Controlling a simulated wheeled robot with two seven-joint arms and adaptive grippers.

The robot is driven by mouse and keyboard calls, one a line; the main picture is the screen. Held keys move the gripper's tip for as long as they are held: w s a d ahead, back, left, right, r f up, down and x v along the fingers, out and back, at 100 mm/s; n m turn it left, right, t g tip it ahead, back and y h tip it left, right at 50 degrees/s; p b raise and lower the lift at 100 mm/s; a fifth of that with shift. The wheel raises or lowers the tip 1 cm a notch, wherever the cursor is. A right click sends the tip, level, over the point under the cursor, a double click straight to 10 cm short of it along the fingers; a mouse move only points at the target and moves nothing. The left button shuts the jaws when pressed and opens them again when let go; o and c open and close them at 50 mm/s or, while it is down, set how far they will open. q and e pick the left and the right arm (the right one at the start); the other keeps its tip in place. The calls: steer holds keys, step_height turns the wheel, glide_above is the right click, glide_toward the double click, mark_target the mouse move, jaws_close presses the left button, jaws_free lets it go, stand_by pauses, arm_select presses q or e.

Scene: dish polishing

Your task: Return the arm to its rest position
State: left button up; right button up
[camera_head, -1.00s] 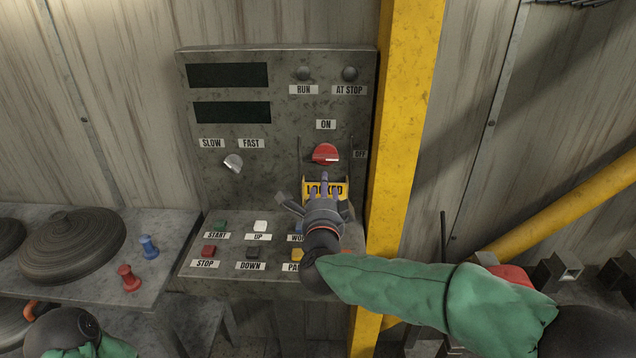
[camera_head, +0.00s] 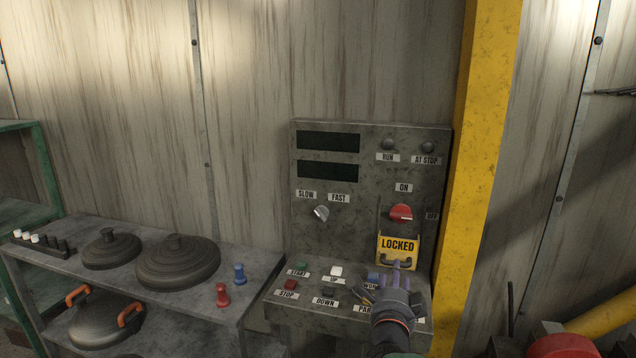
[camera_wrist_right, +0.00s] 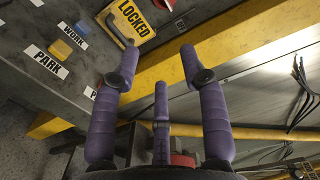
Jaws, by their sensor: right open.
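My right gripper (camera_head: 392,290) is open and empty, low in front of the control panel's button shelf. In the right wrist view its purple fingers (camera_wrist_right: 160,70) are spread with nothing between them. The control panel (camera_head: 370,140) stands against the wall. A yellow LOCKED tag with a padlock (camera_head: 398,247) hangs below the red switch knob (camera_head: 401,212); the tag also shows in the right wrist view (camera_wrist_right: 136,18). The gripper is just below the tag and hides part of the lower right buttons. Whether it touches the panel I cannot tell. My left gripper is not in view.
A yellow post (camera_head: 480,150) stands right of the panel. At left, a metal shelf (camera_head: 200,285) holds dark round dishes (camera_head: 178,262), a red peg (camera_head: 222,295) and a blue peg (camera_head: 239,273). A yellow rail (camera_head: 605,312) runs at the lower right.

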steer(key=s+a+f+n+g+y+p, duration=0.1)
steer(key=a+f+n+g+y, duration=0.3)
steer(key=f, duration=1.1)
steer(key=s+d+f+n+g+y+p, duration=0.1)
steer(key=f+n+g, duration=0.2)
steer(key=f+n, duration=0.85)
steer(key=s+a+f+g+y+p, duration=0.1)
steer(key=s+f+g, duration=0.2)
steer(key=s+f, duration=0.55)
steer(key=s+a+f+g+y+p, duration=0.1)
steer(key=s+f+g, duration=0.3)
steer(key=f, duration=0.7)
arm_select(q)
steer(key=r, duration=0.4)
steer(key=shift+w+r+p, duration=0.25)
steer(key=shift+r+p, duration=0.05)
arm_select(e)
steer(key=s+a+f+n+g+y, duration=0.1)
steer(key=s+f, duration=0.1)
steer(key=s, duration=0.6)
steer(key=s+f+n+g+y, duration=0.1)
steer(key=s+f+n+g, duration=0.1)
steer(key=s, duration=0.5)
steer(key=shift+s+a+f, duration=0.35)
steer(key=shift+a+f, duration=0.05)
steer(key=shift+f, duration=0.2)
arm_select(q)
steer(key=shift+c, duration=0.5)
arm_select(e)
steer(key=shift+c, duration=0.5)
